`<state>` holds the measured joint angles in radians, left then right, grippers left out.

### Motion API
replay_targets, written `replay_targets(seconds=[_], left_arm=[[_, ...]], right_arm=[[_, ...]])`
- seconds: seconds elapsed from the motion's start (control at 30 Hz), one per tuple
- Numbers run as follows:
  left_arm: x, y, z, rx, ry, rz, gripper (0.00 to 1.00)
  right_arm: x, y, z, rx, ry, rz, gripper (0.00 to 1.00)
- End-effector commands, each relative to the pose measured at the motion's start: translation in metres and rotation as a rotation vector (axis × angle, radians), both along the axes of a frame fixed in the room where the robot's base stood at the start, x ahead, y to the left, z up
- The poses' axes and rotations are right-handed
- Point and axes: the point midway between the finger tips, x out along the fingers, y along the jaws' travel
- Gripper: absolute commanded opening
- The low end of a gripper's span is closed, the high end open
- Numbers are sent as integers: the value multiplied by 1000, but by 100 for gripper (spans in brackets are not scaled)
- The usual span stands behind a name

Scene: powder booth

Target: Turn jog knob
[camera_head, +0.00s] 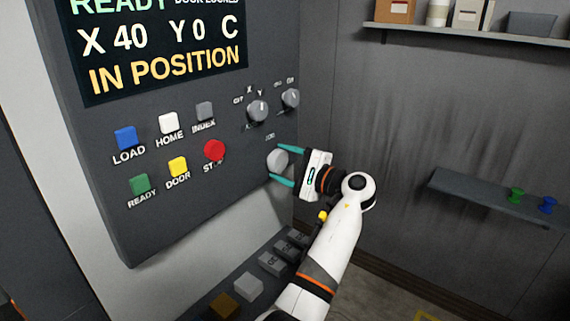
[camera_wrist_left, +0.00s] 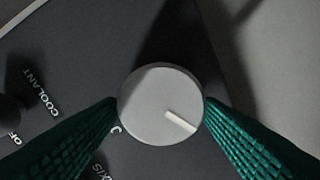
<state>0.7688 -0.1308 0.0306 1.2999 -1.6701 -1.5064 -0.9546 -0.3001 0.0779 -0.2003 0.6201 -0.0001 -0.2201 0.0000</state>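The jog knob (camera_head: 277,160) is a round light-grey dial at the lower right of the dark control panel. In the left wrist view the knob (camera_wrist_left: 150,105) fills the middle, and its pale pointer mark slants to the lower right. My left gripper (camera_head: 274,161) faces the panel with one teal finger above the knob and one below it. In the left wrist view the ribbed fingertips of the gripper (camera_wrist_left: 162,100) meet the knob's two opposite sides, with no clear gap. My right gripper is in neither view.
The panel (camera_head: 110,190) also carries a red stop button (camera_head: 214,150), several coloured square buttons and two selector knobs (camera_head: 257,111) above the jog knob. Its screen (camera_head: 150,45) reads X 40, Y 0, IN POSITION. A shelf (camera_head: 480,195) is on the right wall.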

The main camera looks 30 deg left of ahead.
Motion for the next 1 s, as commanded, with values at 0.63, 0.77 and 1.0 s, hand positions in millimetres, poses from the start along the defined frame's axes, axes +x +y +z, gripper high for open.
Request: replay_targets(seconds=[0.63, 0.77, 1.0], left_arm=[[-2, -39, -5, -3, -1, -4, 75], [-4, -68, -5, -4, -2, -3, 75], [-8, -108, -3, -3, 0, -1, 75]], right_arm=[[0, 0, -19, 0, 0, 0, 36], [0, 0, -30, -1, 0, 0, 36], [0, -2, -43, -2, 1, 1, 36]])
